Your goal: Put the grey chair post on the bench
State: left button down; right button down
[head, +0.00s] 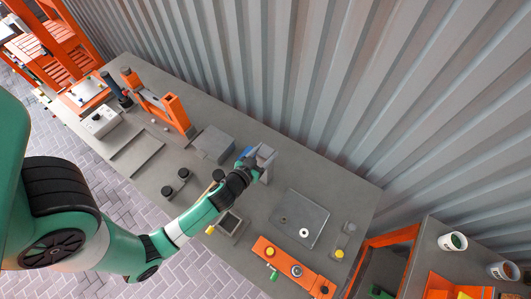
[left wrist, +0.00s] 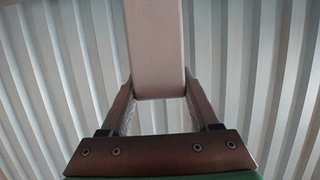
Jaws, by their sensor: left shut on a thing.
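My left gripper (head: 250,160) reaches over the bench from the left. In the left wrist view its two fingers (left wrist: 158,88) are closed on the sides of the pale grey chair post (left wrist: 157,45). In the head view the post (head: 266,158) shows just beyond the fingers, near the wall side of the bench. I cannot tell whether its lower end touches the bench. The long grey bench (head: 340,202) runs diagonally along the wall. My right gripper is not in view.
A flat grey plate (head: 300,218) lies right of the gripper. An orange fixture (head: 290,262) is at the front edge. A grey block (head: 213,142) and an orange frame (head: 165,103) stand to the left. The corrugated wall (head: 330,80) rises close behind.

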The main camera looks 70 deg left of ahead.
pick_arm(q)
jog(key=shift+w+r, duration=0.1)
jog(key=shift+r, duration=0.1)
jog(key=shift+f, duration=0.1)
jog(key=shift+f, duration=0.15)
jog(key=shift+c, duration=0.6)
grip_release()
